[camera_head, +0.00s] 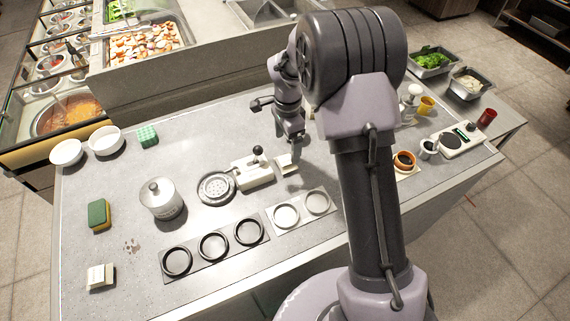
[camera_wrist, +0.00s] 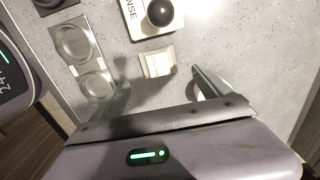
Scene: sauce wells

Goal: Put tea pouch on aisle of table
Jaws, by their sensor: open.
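A small cream packet, which looks like the tea pouch (camera_head: 283,160), lies on the grey table (camera_head: 130,190) beside the white lever device. In the wrist view the pouch (camera_wrist: 157,63) lies flat just beyond the fingertips. My gripper (camera_head: 290,145) is low over the table, close by the pouch in the head view. In the wrist view my gripper (camera_wrist: 163,88) has its fingers spread wide, with nothing between them. Another cream packet (camera_head: 101,277) with a dark label sits at the table's front left. No marked aisle can be made out.
The white lever device (camera_head: 253,172) has a black knob. A plate with two pale rings (camera_head: 301,209) and one with three dark rings (camera_head: 213,246) are in front. A lidded pot (camera_head: 161,199), sponge (camera_head: 98,215) and bowls (camera_head: 105,140) stand left. A scale (camera_head: 462,141) is right.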

